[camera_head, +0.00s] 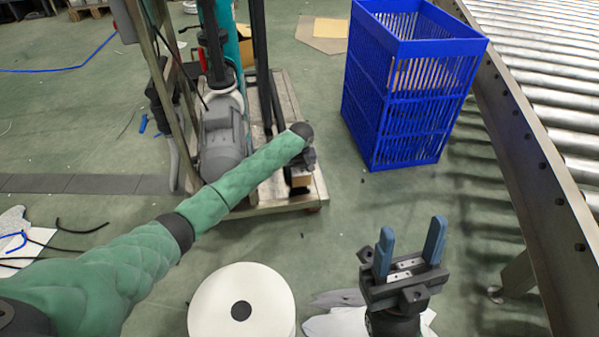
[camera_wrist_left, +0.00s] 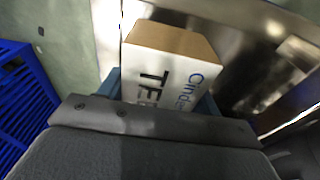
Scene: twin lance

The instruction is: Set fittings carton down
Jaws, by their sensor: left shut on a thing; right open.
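The fittings carton (camera_wrist_left: 172,68) is a white box with a plain brown face and dark and blue lettering, partly cut off by the gripper body in the left wrist view. My left gripper (camera_wrist_left: 158,98) is shut on it, with a blue finger on each side. In the head view my left gripper (camera_head: 302,168) is at the end of the green arm, mostly hidden by it, and a small brown bit of the carton (camera_head: 300,182) shows below. My right gripper (camera_head: 409,252) is open and empty, fingers pointing up, at the lower right.
A blue slatted crate (camera_head: 408,95) stands on the green floor beside a roller conveyor (camera_head: 545,75) at the right. A pallet (camera_head: 275,205) with a grey motor (camera_head: 225,140) stands behind my left arm. A white roll (camera_head: 240,305) is at bottom centre. Floor between pallet and crate is clear.

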